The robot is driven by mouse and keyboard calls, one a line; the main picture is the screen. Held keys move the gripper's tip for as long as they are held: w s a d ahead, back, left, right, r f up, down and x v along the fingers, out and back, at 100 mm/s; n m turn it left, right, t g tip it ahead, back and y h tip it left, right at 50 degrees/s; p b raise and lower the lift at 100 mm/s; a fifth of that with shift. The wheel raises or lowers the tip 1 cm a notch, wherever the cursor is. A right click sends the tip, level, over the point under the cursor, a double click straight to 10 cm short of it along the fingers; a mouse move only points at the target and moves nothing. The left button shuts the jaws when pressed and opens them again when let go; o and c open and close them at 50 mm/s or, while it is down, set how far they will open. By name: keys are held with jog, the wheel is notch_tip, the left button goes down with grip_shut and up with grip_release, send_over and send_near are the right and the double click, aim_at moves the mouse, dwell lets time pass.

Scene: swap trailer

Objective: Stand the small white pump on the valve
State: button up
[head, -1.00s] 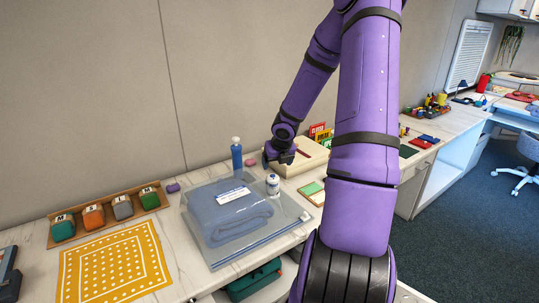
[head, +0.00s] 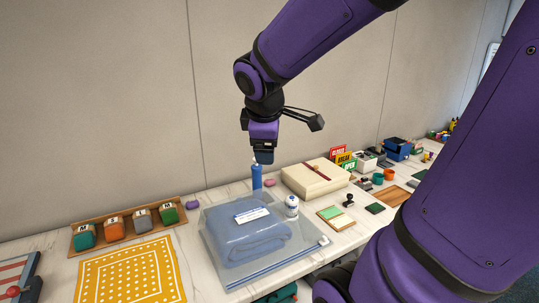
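The small white pump (head: 291,206), with a blue band, stands upright at the right part of the clear bag (head: 222,262), which holds a folded blue blanket (head: 245,240). I cannot make out the valve; whether it is under the pump is hidden. My gripper (head: 264,157) points down at the back of the table, above and left of the pump and well apart from it. It overlaps the top of a blue bottle (head: 257,178) in the picture; I cannot tell if they touch. Its fingers are too small and dark to judge.
A small white piece (head: 324,240) sits at the bag's right edge. A cream box (head: 315,180) stands behind right, a stamp (head: 348,201) and green pad (head: 334,214) to the right.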

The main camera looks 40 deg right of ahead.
jog(key=s+a+r+m+t+y, duration=0.1)
jog(key=s+a+r+m+y, duration=0.2)
jog(key=s+a+m, duration=0.5)
jog(key=s+a+y, duration=0.1)
jog(key=s, duration=0.2)
jog(key=shift+s+a+r, duration=0.15)
jog(key=shift+a, duration=0.15)
dwell(1.1)
